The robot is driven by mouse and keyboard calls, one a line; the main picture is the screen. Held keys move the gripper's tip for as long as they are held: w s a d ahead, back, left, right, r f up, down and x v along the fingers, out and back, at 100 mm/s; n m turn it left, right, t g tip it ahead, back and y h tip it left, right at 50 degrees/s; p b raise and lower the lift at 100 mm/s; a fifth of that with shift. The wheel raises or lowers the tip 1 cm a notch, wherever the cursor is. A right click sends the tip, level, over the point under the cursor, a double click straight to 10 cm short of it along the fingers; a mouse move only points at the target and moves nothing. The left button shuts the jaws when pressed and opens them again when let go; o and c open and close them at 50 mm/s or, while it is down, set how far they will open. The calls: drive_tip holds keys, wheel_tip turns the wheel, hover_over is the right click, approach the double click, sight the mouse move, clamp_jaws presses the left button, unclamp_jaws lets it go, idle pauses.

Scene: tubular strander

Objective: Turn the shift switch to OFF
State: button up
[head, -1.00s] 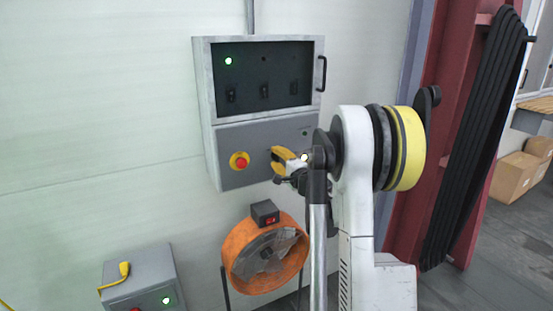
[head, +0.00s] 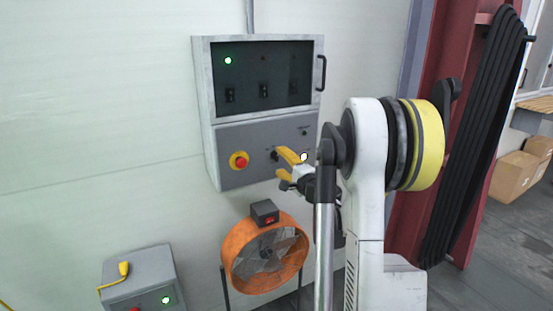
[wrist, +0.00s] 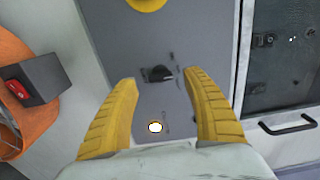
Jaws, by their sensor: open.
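The shift switch is likely the black rotary knob (head: 274,155) on the lower grey panel of the wall cabinet, right of the red emergency button. The knob (wrist: 158,73) also shows in the wrist view; its labels are too small to read. My gripper (head: 283,162) has yellow fingers and is in front of the panel, just right of the knob in the head view. In the wrist view my gripper (wrist: 160,80) is open, with the knob between its fingertips in the picture. The fingers appear apart from the knob and hold nothing.
A red emergency button (head: 240,162) on a yellow base and a lit white button (wrist: 154,127) flank the knob. The cabinet door has a black handle (head: 321,73). An orange fan (head: 232,265) stands below, and a grey control box (head: 140,268) is at lower left.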

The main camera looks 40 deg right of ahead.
drive_tip(key=v, duration=0.8)
drive_tip(key=shift+w, duration=0.1)
drive_tip(key=a+n+g+y, duration=0.55)
drive_tip(key=a+n, duration=0.45)
drive_tip(key=a, duration=1.5)
drive_tip(key=s+a+f+n+g, duration=0.2)
drive_tip(key=s+a+n, duration=0.3)
drive_tip(key=s, duration=0.4)
drive_tip(key=s+a+f+n+g+h, duration=0.1)
drive_tip(key=s+a+f+n+g, duration=0.2)
drive_tip(key=s, duration=0.7)
drive_tip(key=a+n, duration=0.2)
drive_tip(key=a, duration=0.2)
drive_tip(key=shift+a+n, duration=0.3)
drive_tip(key=shift+a, duration=0.05)
drive_tip(key=shift+s+f+h, duration=0.1)
drive_tip(key=shift+f+h, duration=0.05)
drive_tip(key=shift+h, duration=0.1)
